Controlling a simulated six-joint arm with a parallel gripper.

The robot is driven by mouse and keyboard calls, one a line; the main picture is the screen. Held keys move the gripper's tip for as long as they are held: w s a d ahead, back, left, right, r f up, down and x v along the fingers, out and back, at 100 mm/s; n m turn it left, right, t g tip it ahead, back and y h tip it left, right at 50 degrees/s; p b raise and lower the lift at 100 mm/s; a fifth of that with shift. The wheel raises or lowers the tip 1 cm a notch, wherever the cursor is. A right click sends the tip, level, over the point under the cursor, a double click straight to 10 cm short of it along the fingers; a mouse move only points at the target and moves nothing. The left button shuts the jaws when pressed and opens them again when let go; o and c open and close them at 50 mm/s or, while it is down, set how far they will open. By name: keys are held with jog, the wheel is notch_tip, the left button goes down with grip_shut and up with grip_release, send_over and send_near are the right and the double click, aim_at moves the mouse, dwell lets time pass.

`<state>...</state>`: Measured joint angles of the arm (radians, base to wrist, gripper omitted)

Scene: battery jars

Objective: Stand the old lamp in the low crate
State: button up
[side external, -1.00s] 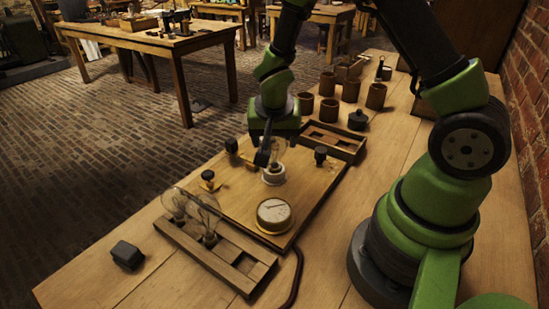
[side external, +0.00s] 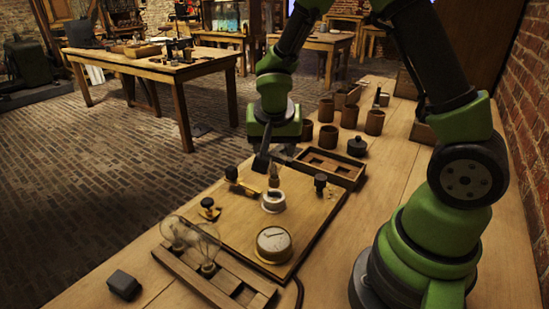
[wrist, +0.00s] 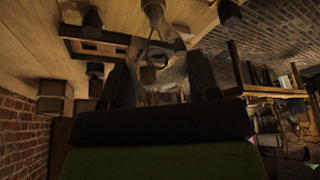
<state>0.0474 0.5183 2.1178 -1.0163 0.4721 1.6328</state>
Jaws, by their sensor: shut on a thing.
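My gripper (side external: 266,160) is shut on a glass lamp (side external: 274,180), holding it upright just above the white round socket (side external: 273,201) on the wooden board. Its metal base points down; the glass is partly hidden by a finger. The lamp also shows between the fingers in the wrist view (wrist: 155,52). Two shallow wooden crates lie beside the board: a near one (side external: 188,276) holding two clear lamps (side external: 208,245) and empty compartments, and a far one (side external: 340,172) with empty compartments. I cannot tell which is the low crate.
The board (side external: 235,222) carries a round dial gauge (side external: 274,245) and dark-knobbed terminals (side external: 320,184). Several brown jars (side external: 349,116) stand behind the far crate. A dark block (side external: 124,285) lies left of the near crate. The table right of the board is mostly clear.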

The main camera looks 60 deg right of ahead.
notch_tip(320, 180, up, 4)
jog(key=shift+r, duration=0.1)
jog(key=shift+w+d+r, duration=0.1)
jog(key=shift+r, duration=0.25)
jog(key=d+f+m+g, duration=0.2)
jog(key=d+m, duration=0.2)
jog(key=d, duration=1.7)
jog(key=shift+h, duration=0.3)
jog(key=shift+s+f, duration=0.2)
jog(key=shift+f, duration=4.55)
jog(key=shift+f+m, duration=0.15)
jog(key=shift+m, duration=0.15)
jog(key=o, duration=1)
